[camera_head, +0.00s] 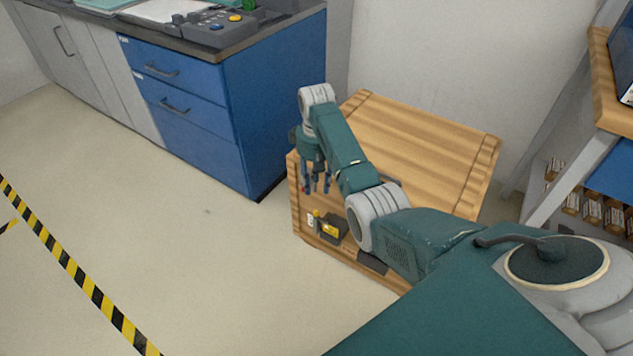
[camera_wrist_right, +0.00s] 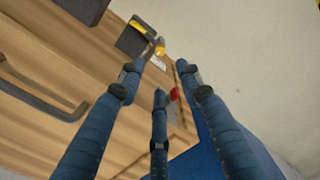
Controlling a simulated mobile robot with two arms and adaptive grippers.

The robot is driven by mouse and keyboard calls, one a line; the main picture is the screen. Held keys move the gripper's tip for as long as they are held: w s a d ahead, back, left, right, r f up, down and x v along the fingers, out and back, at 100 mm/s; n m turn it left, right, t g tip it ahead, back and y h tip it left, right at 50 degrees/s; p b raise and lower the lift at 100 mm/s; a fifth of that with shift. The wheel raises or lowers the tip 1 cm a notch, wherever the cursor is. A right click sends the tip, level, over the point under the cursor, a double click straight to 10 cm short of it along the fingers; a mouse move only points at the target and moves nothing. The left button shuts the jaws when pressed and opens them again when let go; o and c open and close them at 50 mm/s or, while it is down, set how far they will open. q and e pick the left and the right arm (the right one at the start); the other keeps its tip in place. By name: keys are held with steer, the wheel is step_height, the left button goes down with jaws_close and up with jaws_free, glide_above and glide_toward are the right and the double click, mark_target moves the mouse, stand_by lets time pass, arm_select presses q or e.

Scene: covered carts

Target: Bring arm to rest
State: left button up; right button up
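My right arm reaches in from the lower right of the head view and bends down at the wrist. My right gripper (camera_head: 317,188) hangs beside the near-left part of a wooden covered cart (camera_head: 420,135). In the right wrist view, the three blue fingers of my right gripper (camera_wrist_right: 160,82) are spread apart with nothing held between them. Beyond them are the cart's wooden face (camera_wrist_right: 75,60) and a black-and-yellow latch (camera_wrist_right: 136,38). The fingers look apart from the latch, though the exact gap is hard to judge. My left gripper is not in view.
A blue drawer cabinet (camera_head: 240,110) with a dark worktop and a control box (camera_head: 215,28) stands at the upper left. A shelf with small boxes (camera_head: 592,212) stands at the right. The floor at the left is clear, crossed by yellow-black tape (camera_head: 70,265).

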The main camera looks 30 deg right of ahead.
steer(key=shift+f, duration=0.1)
stand_by(0.3)
